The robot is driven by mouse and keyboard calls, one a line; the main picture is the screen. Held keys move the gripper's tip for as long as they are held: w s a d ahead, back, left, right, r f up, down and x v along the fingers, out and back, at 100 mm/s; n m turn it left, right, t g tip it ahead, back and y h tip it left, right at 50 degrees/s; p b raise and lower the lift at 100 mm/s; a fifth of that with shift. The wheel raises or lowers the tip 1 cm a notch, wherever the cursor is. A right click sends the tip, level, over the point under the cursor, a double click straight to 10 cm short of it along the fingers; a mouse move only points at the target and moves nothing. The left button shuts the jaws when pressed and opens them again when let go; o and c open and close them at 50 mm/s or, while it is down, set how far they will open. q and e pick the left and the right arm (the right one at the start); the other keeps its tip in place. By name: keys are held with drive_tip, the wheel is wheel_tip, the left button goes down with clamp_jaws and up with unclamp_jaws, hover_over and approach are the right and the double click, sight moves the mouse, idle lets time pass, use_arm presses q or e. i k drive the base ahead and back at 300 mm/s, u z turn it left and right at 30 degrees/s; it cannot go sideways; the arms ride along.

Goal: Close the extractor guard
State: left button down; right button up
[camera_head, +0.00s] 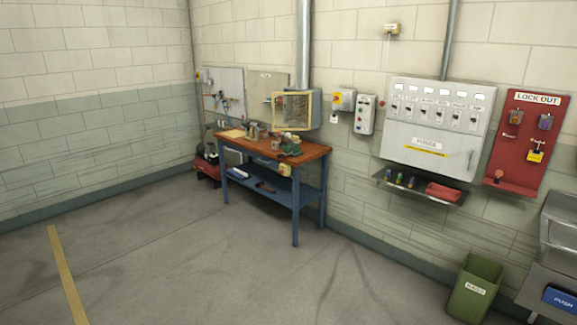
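The extractor guard (275,112), a yellow-framed mesh panel, is on the wall above the right half of the workbench. It is at the front left of a grey extractor box (315,108) under a vertical duct (304,45). The frame seems to stand out from the box, but it is too small to tell its exact angle. Neither of my grippers is in view.
The blue workbench with a wooden top (305,153) stands against the wall and carries several tools. A red machine (207,168) is left of it. A fuse cabinet (430,125), lockout board (523,140) and green bin (474,290) are right. The floor in front is clear.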

sight(273, 93)
drive_tip(key=i, duration=5.55)
drive_tip(key=z, duration=0.15)
